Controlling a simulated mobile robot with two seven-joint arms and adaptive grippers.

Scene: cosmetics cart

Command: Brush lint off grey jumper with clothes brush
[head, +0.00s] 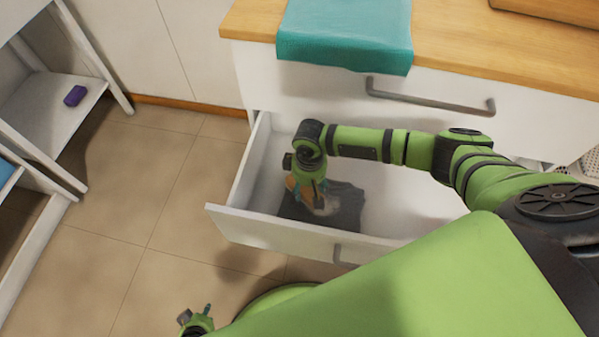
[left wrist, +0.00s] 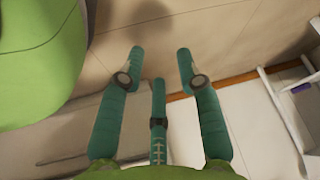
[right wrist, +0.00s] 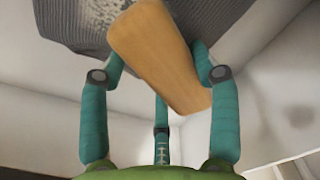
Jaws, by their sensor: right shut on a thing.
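The grey jumper (head: 346,205) lies folded on the floor of the open drawer; its knit also shows at the top of the right wrist view (right wrist: 230,14). My right gripper (head: 318,199) reaches down into the drawer over the jumper. In the right wrist view its teal fingers are shut on the wooden clothes brush (right wrist: 160,55). The brush's bristles are hidden, and I cannot tell whether they touch the cloth. Pale lint speckles show on the jumper near the brush (right wrist: 105,12). My left gripper (left wrist: 157,70) is open and empty, low over the floor.
The drawer (head: 290,237) stands pulled out under a wooden counter (head: 455,40) with a teal cloth (head: 345,38) hanging over its edge. A white shelf unit (head: 50,110) with a purple block (head: 75,95) stands at the left. The tiled floor (head: 150,190) between is clear.

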